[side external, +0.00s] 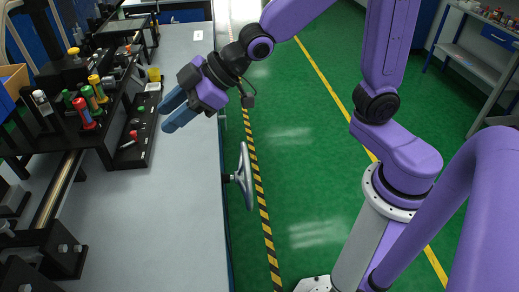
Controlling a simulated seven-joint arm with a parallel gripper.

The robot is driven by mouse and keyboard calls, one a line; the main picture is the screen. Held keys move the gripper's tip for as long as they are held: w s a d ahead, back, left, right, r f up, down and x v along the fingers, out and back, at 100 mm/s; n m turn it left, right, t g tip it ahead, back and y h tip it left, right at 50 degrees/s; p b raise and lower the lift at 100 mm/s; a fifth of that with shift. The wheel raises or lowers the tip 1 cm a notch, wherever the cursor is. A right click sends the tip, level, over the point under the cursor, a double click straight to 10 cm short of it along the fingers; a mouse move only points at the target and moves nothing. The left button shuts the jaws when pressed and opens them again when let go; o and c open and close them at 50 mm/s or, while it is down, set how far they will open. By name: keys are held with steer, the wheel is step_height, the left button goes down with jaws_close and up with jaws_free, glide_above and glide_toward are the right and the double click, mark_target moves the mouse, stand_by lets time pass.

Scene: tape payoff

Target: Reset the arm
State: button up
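My gripper (173,110) is at the upper middle left of the side external view. It hangs above the grey bench top (185,215), near the bench's right edge. Its two blue fingers point down and to the left, toward the black rack on the bench. A gap seems to show between the fingers, and I see nothing held there. The gripper appears clear of the bench and the objects around it, though its exact height cannot be told from this one view.
A black rack with coloured spools, including a red one (83,113), stands left of my gripper. A black tray (141,140) lies beside it. A handwheel (243,176) sticks out from the bench's right side. Green floor (295,140) lies open to the right.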

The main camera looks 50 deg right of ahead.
steer(key=s+d+f+g+h, duration=0.3)
steer(key=s+d, duration=0.6)
steer(key=s, duration=0.3)
steer(key=s+d+f+g+h, duration=0.3)
steer(key=s+d, duration=0.6)
steer(key=s, duration=0.3)
steer(key=shift+d+f+g+h, duration=0.25)
steer(key=shift+g+h, duration=0.25)
steer(key=shift+h, duration=0.2)
steer(key=shift+a, duration=0.1)
